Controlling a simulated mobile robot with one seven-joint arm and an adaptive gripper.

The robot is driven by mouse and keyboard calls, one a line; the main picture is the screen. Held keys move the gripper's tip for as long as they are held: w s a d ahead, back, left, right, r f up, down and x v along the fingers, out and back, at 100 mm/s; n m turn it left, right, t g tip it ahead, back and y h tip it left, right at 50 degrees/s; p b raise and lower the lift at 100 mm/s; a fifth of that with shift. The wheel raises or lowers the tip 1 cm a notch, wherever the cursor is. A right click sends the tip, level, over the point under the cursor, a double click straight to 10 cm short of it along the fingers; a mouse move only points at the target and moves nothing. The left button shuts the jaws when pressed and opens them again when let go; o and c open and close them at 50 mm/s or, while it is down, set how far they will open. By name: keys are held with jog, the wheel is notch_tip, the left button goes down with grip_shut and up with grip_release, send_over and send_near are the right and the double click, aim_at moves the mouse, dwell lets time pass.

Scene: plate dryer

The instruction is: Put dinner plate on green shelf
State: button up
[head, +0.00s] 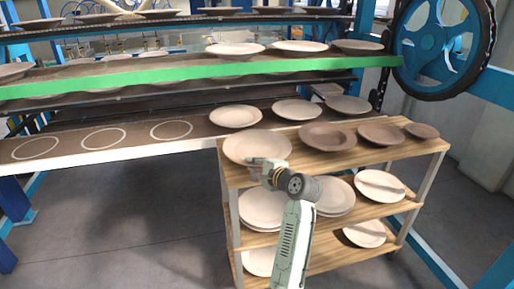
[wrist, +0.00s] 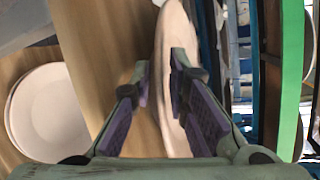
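The pale dinner plate (head: 257,147) is at the left end of the wooden rack's top shelf. In the wrist view the plate (wrist: 172,110) shows edge-on, with its rim between the two fingers. My gripper (head: 262,164) is at the plate's near rim. I cannot tell whether the plate is lifted off the wood. The green shelf edge (head: 130,75) runs across the back left; it also shows in the wrist view (wrist: 291,80).
Brown plates (head: 327,137) stand right of the dinner plate on the rack (head: 235,181). The lower conveyor shelf (head: 65,148) holds several plates and has empty ringed spots (head: 104,138). Plates (head: 235,49) stand on the green-edged level. A blue wheel (head: 440,48) is at right.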

jog(key=shift+w+a+f, duration=0.2)
jog(key=shift+w+a, duration=0.15)
jog(key=shift+w, duration=0.1)
jog(key=shift+c, duration=0.5)
grip_shut()
jog(key=shift+r, duration=0.1)
